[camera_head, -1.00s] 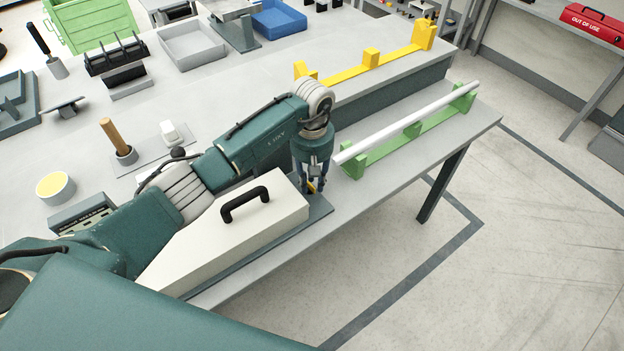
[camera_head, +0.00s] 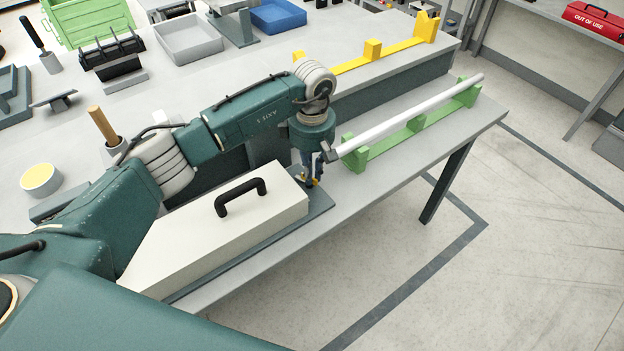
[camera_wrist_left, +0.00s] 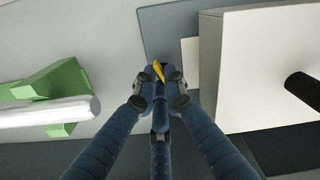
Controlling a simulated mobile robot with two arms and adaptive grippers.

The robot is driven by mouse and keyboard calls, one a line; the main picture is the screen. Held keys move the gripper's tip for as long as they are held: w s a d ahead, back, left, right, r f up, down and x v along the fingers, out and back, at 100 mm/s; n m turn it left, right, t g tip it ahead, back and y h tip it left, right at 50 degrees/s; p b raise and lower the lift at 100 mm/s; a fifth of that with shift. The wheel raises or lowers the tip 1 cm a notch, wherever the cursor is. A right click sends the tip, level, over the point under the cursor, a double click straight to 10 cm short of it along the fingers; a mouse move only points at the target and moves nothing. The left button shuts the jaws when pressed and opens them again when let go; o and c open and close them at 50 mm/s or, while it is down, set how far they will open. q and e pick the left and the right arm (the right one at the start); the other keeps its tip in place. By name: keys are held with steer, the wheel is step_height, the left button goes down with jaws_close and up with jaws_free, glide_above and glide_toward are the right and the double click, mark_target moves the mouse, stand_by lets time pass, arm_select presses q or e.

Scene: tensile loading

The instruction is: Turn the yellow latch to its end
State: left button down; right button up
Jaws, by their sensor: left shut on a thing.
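The yellow latch (camera_wrist_left: 159,70) shows as a small yellow piece between my left gripper's fingertips in the left wrist view. In the head view the latch (camera_head: 315,182) is mostly hidden by the fingers. My left gripper (camera_head: 310,182) points down beside the end of the white box (camera_head: 215,235) with a black handle and is shut on the latch; its fingers also fill the middle of the left wrist view (camera_wrist_left: 160,88). The latch sits by the box's end, over the dark base plate (camera_head: 322,203). My right gripper is not in view.
A white rod (camera_head: 410,115) lies on a green rack (camera_head: 405,138) just right of my left gripper. A yellow rack (camera_head: 400,56) stands behind. The table's front edge is close, with open floor beyond it.

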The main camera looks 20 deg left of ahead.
arm_select(q)
steer(key=n+b, duration=0.1)
steer(key=n, duration=0.1)
steer(key=n+b, duration=0.1)
steer(key=shift+w+a+f+n, duration=0.1)
steer(key=shift+w+n, duration=0.05)
steer(key=shift+n, duration=0.25)
steer(key=n+b, duration=0.1)
steer(key=n, duration=0.2)
steer(key=shift+w+n, duration=0.1)
steer(key=shift+n, duration=0.2)
steer(key=n+b, duration=0.1)
steer(key=n, duration=0.2)
steer(key=shift+a, duration=0.15)
steer(key=shift+n+b, duration=0.45)
steer(key=shift+n, duration=1.05)
steer(key=shift+w+a+r, duration=0.1)
steer(key=shift+r, duration=0.1)
